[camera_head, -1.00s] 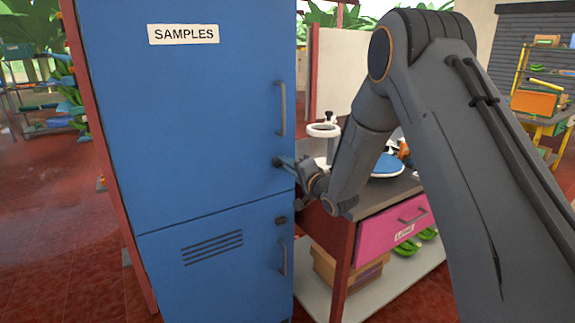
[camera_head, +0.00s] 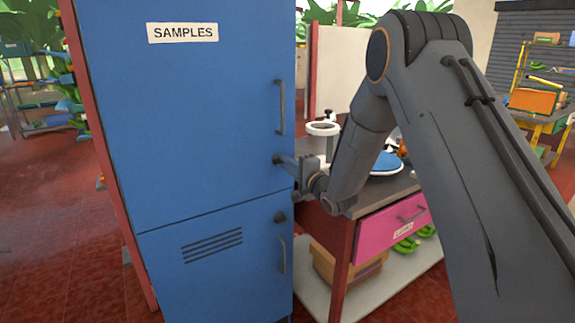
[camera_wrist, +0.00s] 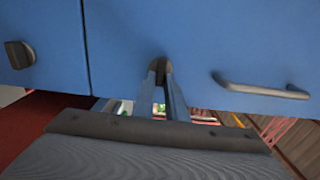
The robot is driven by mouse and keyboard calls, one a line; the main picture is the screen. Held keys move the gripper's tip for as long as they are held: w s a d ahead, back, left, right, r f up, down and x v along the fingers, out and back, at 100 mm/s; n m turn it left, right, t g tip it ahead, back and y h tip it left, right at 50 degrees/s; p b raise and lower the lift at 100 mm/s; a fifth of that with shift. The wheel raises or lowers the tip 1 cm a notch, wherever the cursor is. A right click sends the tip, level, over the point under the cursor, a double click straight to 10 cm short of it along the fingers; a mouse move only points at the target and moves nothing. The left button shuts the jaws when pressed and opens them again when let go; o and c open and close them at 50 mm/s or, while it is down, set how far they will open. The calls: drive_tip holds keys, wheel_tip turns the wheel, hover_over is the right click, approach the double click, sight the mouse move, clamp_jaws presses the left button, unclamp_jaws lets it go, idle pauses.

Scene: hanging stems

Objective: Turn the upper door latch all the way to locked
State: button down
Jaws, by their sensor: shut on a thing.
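The blue cabinet (camera_head: 190,110) has an upper door labelled SAMPLES and a lower door with a vent. The upper door latch (camera_wrist: 160,68) is a dark knob; in the wrist view it sits between my fingertips. My gripper (camera_head: 286,162) reaches in from the right and is shut on this latch in the head view. The fingers hide most of the latch, so its exact angle is hard to tell. The lower latch (camera_head: 280,218) is dark and apart from my gripper. It also shows at the left of the wrist view (camera_wrist: 19,54).
The upper door handle (camera_head: 281,107) is above the latch, and the lower handle (camera_head: 282,255) is below. A bench with a pink drawer (camera_head: 392,222) stands close right of the cabinet, under my arm. Open red floor (camera_head: 50,220) lies to the left.

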drive_tip(key=c, duration=1.8)
unclamp_jaws()
drive_tip(key=b+v, duration=0.1)
drive_tip(key=v, duration=0.6)
drive_tip(key=shift+s+d, duration=0.3)
